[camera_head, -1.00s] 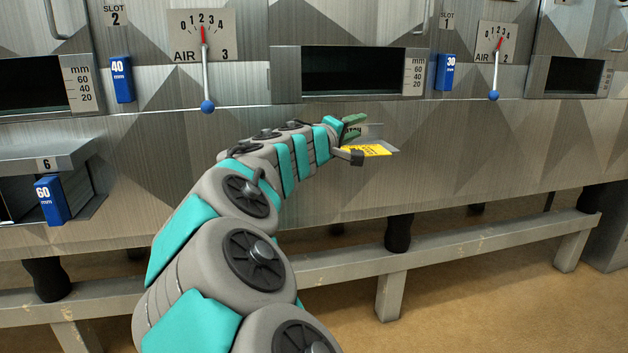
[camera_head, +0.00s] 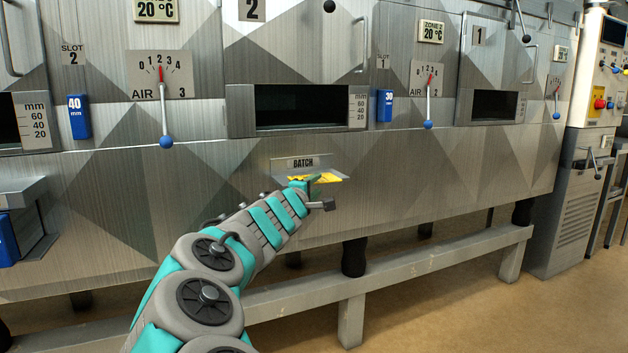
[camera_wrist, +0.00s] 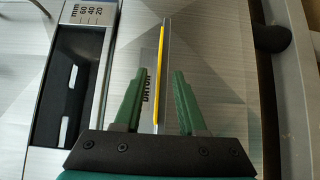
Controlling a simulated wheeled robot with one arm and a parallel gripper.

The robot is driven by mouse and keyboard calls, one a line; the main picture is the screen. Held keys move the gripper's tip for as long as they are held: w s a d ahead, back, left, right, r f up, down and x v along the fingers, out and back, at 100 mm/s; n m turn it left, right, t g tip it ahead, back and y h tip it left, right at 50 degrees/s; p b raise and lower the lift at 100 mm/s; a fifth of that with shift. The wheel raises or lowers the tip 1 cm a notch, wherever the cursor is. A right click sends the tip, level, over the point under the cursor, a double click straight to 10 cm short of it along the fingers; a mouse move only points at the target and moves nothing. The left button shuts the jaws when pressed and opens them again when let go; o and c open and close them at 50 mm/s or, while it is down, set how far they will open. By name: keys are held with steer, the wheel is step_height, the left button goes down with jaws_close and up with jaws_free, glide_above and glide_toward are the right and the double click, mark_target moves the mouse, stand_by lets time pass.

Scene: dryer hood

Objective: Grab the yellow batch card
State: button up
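The yellow batch card (camera_head: 322,178) lies in a small metal holder (camera_head: 333,176) under a BATCH label (camera_head: 302,163) on the dryer's front. My gripper (camera_head: 318,193) is at the holder's front, partly covering the card and holder. In the wrist view my gripper (camera_wrist: 158,92) is open, with two green fingers apart. The card shows there edge-on as a thin yellow strip (camera_wrist: 159,70), lined up with the gap between the fingers. Gaps show on both sides of it, and no finger visibly touches it. How deep it sits between the fingers is unclear.
A dark slot (camera_head: 298,106) is above the holder. Levers with blue knobs (camera_head: 167,142) and blue blocks (camera_head: 384,105) stick out from the front. A grey rail (camera_head: 400,272) runs below. A control cabinet (camera_head: 577,200) stands at the right.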

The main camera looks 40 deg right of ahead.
steer(key=shift+w+d, duration=0.3)
steer(key=shift+d, duration=0.3)
steer(key=shift+c, duration=0.2)
jaws_close()
stand_by(0.8)
